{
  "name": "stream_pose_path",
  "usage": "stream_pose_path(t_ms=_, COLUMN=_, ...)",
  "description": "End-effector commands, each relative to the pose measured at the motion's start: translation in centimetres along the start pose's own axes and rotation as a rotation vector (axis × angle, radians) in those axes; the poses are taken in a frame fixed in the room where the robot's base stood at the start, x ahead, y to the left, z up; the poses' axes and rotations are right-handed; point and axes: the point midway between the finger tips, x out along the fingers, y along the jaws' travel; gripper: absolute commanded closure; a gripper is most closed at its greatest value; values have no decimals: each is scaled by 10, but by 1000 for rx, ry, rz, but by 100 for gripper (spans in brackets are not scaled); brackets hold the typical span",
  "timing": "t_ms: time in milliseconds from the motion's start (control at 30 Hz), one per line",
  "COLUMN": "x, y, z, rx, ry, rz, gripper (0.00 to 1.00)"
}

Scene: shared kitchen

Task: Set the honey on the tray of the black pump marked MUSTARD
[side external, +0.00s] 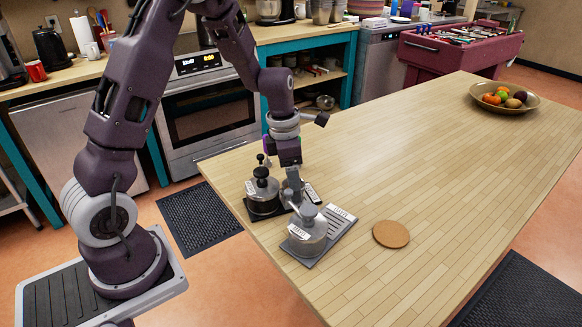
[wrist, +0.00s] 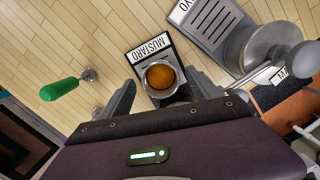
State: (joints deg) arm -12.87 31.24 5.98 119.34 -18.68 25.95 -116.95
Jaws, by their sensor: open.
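The honey, a small round container with amber contents (wrist: 160,76), stands on the black tray marked MUSTARD (wrist: 141,56) in the wrist view, near its sign. My gripper (wrist: 161,88) is open, with one finger on each side of the container and small gaps showing. In the side view my gripper (side external: 291,178) is low over the tray and hides the container. The black pump (side external: 263,191) stands on the left part of its tray. Its sign (side external: 312,193) shows right of my gripper.
A steel pump (side external: 307,234) on a grey tray marked MAYO (side external: 338,222) stands close in front. A cork disc (side external: 391,234) lies to the right. A green-handled utensil (wrist: 60,89) shows in the wrist view. A fruit bowl (side external: 530,101) is at the far end; mid-table is clear.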

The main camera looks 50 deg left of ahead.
Motion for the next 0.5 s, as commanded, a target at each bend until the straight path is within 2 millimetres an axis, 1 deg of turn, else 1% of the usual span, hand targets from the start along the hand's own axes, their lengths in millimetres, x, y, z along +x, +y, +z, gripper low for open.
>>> stream_pose_path(t_ms=33, x=-13, y=0, z=2, rx=2, ry=-5, rz=5, gripper=28)
stream_pose_path(t_ms=100, x=-34, y=0, z=2, rx=2, ry=-6, rz=5, gripper=28)
stream_pose_path(t_ms=233, x=-69, y=0, z=2, rx=3, ry=-6, rz=4, gripper=28)
stream_pose_path(t_ms=333, x=-89, y=0, z=1, rx=3, ry=-5, rz=3, gripper=28)
stream_pose_path(t_ms=467, x=-104, y=-1, z=0, rx=10, ry=-5, rz=2, gripper=28)
stream_pose_path(t_ms=500, x=-110, y=-5, z=0, rx=51, ry=-11, rz=3, gripper=28)
